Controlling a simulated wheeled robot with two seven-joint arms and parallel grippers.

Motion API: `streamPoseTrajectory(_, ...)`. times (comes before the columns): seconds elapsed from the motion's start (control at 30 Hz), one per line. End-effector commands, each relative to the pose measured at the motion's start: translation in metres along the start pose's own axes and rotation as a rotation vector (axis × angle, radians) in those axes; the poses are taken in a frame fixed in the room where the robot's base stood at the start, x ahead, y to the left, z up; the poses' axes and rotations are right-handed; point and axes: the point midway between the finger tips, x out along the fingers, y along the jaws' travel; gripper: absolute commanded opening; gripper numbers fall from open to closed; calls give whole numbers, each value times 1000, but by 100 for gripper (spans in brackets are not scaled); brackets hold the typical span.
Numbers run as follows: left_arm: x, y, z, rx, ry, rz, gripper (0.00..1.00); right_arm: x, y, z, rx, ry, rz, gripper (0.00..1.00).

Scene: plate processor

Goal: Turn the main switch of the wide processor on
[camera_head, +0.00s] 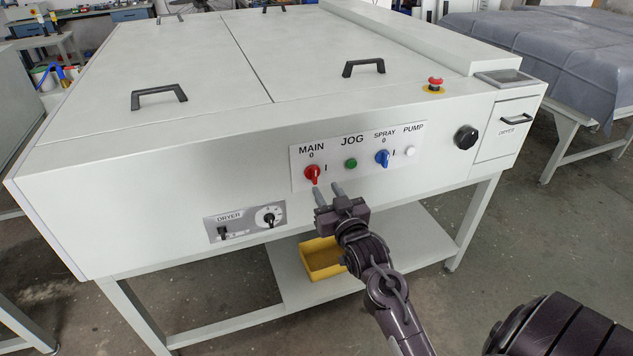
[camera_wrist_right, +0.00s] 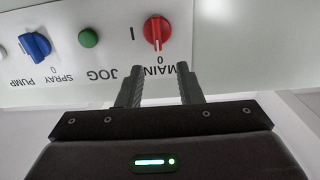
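The wide processor (camera_head: 215,160) is a large light-grey machine with a white control panel on its front. The red main switch (camera_head: 312,174) sits at the panel's left end under the label MAIN, its handle roughly upright toward the 0 mark. It also shows in the right wrist view (camera_wrist_right: 157,32), upside down, just beyond my fingertips. My right gripper (camera_head: 329,190) is just below and slightly right of the switch, apart from it. Its two fingers are spread with a gap between them (camera_wrist_right: 160,82), and nothing is held. My left gripper is not in view.
Beside the switch are a green JOG button (camera_head: 351,163), a blue SPRAY switch (camera_head: 382,158) and a white PUMP button (camera_head: 410,151). A dryer panel (camera_head: 245,221) is lower left. A black knob (camera_head: 466,137) and red emergency button (camera_head: 434,84) are right. A yellow bin (camera_head: 312,262) is underneath.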

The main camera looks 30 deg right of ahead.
Motion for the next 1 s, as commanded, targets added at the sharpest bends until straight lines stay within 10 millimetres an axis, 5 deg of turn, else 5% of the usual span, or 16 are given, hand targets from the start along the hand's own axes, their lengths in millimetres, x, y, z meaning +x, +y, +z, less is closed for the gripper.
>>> streamPoseTrajectory(0.4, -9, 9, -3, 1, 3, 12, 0, 62, -1, -1, 0, -1, -1, 33)
streamPoseTrajectory(0.8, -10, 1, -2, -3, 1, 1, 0, 72, -1, 0, -1, -2, -1, 33)
streamPoseTrajectory(1.0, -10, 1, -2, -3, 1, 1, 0, 72, -1, 0, 0, -2, -1, 8)
